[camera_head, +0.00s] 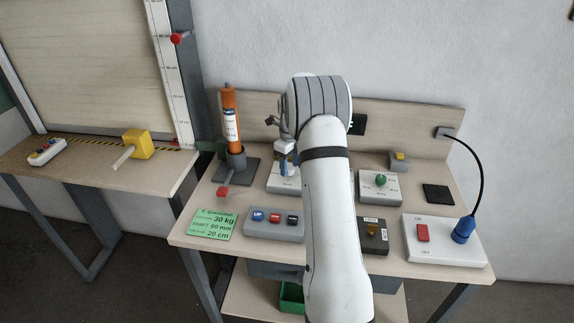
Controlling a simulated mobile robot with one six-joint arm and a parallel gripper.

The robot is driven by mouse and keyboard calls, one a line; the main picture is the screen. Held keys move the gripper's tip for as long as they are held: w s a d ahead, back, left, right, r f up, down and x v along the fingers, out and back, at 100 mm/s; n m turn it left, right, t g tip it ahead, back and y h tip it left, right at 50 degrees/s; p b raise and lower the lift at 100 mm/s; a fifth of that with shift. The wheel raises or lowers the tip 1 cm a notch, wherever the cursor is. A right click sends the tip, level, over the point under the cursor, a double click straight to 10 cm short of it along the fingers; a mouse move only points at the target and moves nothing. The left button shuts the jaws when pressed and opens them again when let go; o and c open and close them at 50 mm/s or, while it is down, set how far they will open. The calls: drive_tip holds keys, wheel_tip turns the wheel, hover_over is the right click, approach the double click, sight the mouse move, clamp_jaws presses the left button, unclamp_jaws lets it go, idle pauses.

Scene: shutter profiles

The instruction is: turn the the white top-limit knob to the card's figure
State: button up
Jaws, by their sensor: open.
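The green card (212,224) lies at the table's front left. Its lines seem to read 30 kg, 60 mm and 20 cm; the heading is too small to be sure of. A pale dial box (282,185) stands at the back, left of my arm. My gripper (285,170) points down over this box, open, with blue on its fingers. I cannot make out a white knob there; the gripper and arm cover most of the box. Whether the fingers are around a knob or touching it, I cannot tell. Another pale box with a green knob (380,180) stands right of my arm.
An orange cylinder (231,120) stands upright in a grey holder close left of my gripper. A button box (273,224) is in front. At right are a switch panel (445,250) with a red rocker and a blue-ended cable.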

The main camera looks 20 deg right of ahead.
drive_tip(key=shift+f, duration=0.25)
